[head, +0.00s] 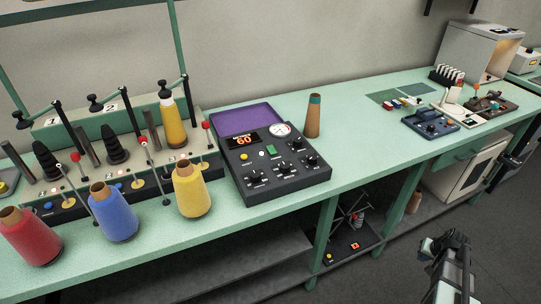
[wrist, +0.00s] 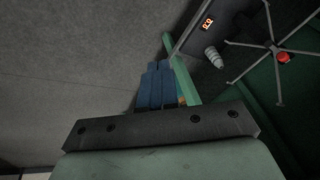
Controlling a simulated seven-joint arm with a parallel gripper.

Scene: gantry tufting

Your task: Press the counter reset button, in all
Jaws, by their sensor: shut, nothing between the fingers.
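A dark console (head: 270,165) stands on the bench with an orange lit display (head: 243,138), a round gauge, several knobs, a yellow button (head: 244,156) and a green switch (head: 271,150). I cannot tell which control is the counter reset button. My gripper (head: 428,244) is low at the right in the head view, in front of the bench and away from the console. In the wrist view its blue fingers (wrist: 157,80) are together and empty. That view also shows a lit display (wrist: 207,22) and a red knob (wrist: 283,58).
Red, blue and yellow yarn cones (head: 192,188) line the bench's left front. A spidery-legged stand (head: 352,214) is on the lower shelf between green legs. Small devices (head: 430,124) sit farther right.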

